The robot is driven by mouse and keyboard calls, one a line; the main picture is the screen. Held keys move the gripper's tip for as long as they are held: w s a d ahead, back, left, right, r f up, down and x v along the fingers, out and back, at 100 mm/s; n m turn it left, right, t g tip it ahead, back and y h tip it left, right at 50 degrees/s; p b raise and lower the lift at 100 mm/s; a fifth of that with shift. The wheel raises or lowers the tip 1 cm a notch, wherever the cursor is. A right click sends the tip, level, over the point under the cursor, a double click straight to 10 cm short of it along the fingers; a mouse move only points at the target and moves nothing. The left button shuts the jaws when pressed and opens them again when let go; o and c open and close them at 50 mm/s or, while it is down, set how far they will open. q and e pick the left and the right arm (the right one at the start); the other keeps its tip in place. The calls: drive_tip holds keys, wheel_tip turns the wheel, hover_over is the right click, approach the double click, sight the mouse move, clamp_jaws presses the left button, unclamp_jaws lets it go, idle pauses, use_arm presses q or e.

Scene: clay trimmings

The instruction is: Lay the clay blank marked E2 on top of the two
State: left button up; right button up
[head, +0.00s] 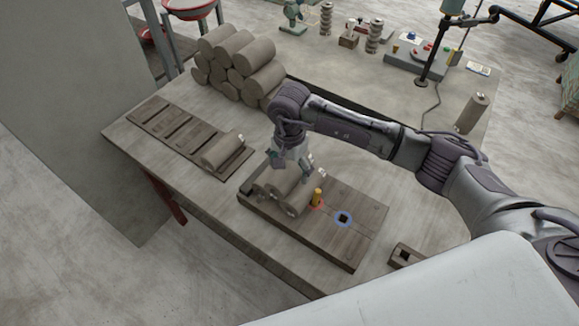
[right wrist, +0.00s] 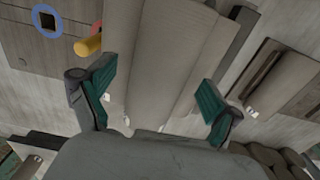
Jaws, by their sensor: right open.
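Grey clay blanks (head: 291,207) lie side by side on a dark wooden board (head: 330,240) in the head view. One blank seems to rest on top of them, partly hidden by my right gripper. My right gripper (head: 289,165) is over this group, pointing down. In the right wrist view its two green-padded fingers (right wrist: 158,98) are apart, with a clay blank (right wrist: 180,50) running between and beyond them. I cannot tell whether the fingers touch it. Small white tags show, but no marking is readable. My left gripper is not in view.
A yellow peg (head: 317,197) and a blue-ringed square hole (head: 343,219) are on the board. Another blank (head: 222,152) lies on the slotted rack (head: 165,123). Several blanks are stacked (head: 235,68) behind. One blank (head: 471,113) stands upright at right.

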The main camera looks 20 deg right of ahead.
drive_tip(key=shift+f, duration=0.1)
wheel_tip(320, 180, up, 12)
idle(0.5)
idle(0.6)
